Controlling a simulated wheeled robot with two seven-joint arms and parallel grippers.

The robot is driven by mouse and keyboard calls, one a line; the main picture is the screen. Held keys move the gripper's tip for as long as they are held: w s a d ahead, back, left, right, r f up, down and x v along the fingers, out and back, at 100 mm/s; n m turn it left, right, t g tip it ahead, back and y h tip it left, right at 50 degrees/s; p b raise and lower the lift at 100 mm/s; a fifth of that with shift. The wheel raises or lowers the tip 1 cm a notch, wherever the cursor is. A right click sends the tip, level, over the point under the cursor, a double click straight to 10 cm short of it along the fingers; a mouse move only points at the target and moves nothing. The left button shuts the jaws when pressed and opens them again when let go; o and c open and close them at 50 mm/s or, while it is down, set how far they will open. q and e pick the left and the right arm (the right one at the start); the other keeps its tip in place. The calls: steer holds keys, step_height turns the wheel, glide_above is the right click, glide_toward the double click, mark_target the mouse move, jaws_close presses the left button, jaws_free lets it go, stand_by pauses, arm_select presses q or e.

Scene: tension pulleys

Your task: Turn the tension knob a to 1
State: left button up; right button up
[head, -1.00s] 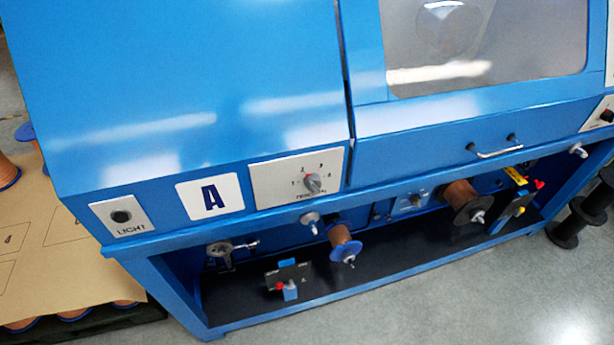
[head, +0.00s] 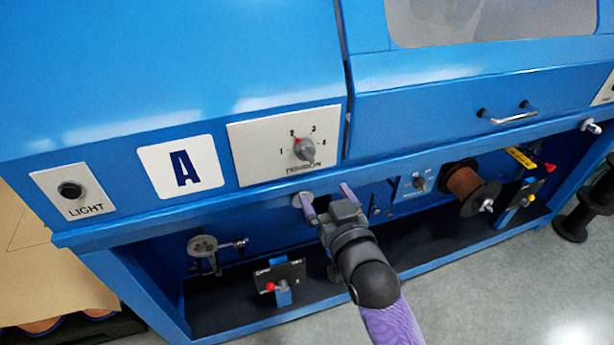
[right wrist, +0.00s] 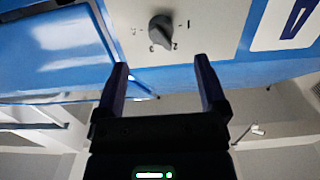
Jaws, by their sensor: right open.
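The tension knob (head: 305,149) is a grey dial on a white plate (head: 245,162) beside the large letter A. The plate carries marks 1 to 4, and the knob's red mark points up-left, near the 2. My right gripper (head: 324,194) is open and empty, just below the plate and apart from the knob. In the right wrist view the knob (right wrist: 163,31) lies beyond the two spread fingers of the right gripper (right wrist: 161,66), roughly centred between them. My left gripper is not in view.
A light switch (head: 69,190) sits left of the A sign (head: 181,167). A blue ledge (head: 240,212) juts out below the panel. Beneath it are a red-knobbed bracket (head: 281,282) and a copper spool (head: 466,186). A door handle (head: 513,113) is at right.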

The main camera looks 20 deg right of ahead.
mark_target(309, 159)
steer(key=w+b, duration=0.1)
steer(key=w, duration=0.2)
steer(key=w+b, duration=0.1)
steer(key=w, duration=0.2)
steer(key=w+r+b, duration=0.1)
steer(key=w, duration=0.2)
steer(key=shift+w+a, duration=0.1)
steer(key=shift+w+r, duration=0.1)
steer(key=shift+w, duration=0.25)
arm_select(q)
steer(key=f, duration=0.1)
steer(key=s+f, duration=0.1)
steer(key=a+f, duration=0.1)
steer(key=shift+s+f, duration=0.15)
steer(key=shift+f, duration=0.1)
